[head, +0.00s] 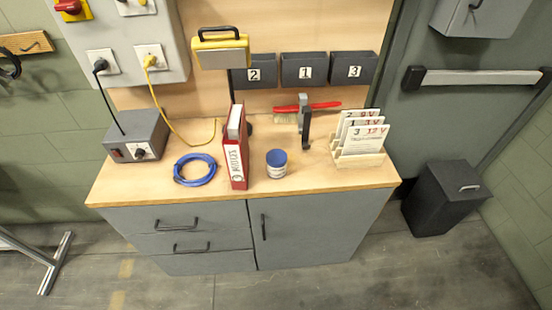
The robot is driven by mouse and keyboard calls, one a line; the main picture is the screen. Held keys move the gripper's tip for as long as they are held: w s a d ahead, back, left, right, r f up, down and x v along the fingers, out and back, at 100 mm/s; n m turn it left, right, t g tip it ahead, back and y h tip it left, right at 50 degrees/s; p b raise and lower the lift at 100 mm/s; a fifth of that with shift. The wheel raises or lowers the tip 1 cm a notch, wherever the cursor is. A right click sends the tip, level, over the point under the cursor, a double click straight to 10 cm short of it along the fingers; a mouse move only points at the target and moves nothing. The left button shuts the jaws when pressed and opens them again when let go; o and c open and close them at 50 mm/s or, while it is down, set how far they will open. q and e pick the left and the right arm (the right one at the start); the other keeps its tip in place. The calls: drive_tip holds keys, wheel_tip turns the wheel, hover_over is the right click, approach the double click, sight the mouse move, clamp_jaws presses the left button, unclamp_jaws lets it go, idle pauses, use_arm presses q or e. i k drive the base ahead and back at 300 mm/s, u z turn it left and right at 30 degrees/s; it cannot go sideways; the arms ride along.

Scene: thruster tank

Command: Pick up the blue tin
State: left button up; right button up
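The blue tin (276,163) stands upright on the wooden worktop. It has a blue lid and a pale lower band with print too small to read. It is just right of the red binder, apart from it, near the middle of the worktop. Nothing covers the tin. Neither of my grippers shows in the head view.
The red binder (235,148) stands left of the tin, with a coiled blue cable (195,170) beyond it. A card rack (358,157) stands at right. A red-handled tool (305,108) is behind. The worktop between tin and rack is clear.

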sight(277, 159)
drive_tip(key=u, duration=2.6)
drive_tip(key=i, duration=1.95)
drive_tip(key=z, duration=3.5)
drive_tip(key=i, duration=0.5)
drive_tip(key=z, duration=0.05)
